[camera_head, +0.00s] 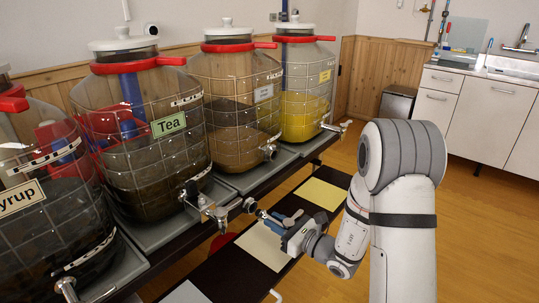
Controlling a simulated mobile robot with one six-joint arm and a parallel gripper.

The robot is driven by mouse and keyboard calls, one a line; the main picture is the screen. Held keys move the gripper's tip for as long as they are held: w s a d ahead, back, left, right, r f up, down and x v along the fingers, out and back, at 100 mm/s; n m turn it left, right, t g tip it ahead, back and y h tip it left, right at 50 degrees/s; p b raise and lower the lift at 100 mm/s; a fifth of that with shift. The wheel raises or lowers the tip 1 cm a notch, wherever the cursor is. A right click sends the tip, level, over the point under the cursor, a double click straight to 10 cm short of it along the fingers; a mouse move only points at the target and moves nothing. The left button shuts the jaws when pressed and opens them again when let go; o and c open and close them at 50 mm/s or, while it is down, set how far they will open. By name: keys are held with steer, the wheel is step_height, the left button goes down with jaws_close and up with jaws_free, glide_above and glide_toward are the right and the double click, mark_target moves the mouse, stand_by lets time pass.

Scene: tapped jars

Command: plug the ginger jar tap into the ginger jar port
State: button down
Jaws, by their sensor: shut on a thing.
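My gripper (285,226) is low at the centre right, in front of the jar row, shut on a metal tap (250,205) with a blue part beside the fingers. The tap's round end points left, towards the Tea jar's fitting, and seems apart from it; depth is hard to tell. The Tea jar (146,140) has a metal tap (205,207) low on its front. The jar to its right (238,120) holds brown liquid and has a metal fitting (268,151) low on its front. Its label (264,93) is too small to read, so I cannot tell which jar is ginger.
A syrup jar (40,190) stands at the left, and a yellow-filled jar (307,90) with its own tap (337,127) stands at the far end. Grey trays (160,233) line the dark table. Coloured mats (318,194) lie on a lower dark surface. Floor at right is clear.

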steer(key=shift+v, duration=2.95)
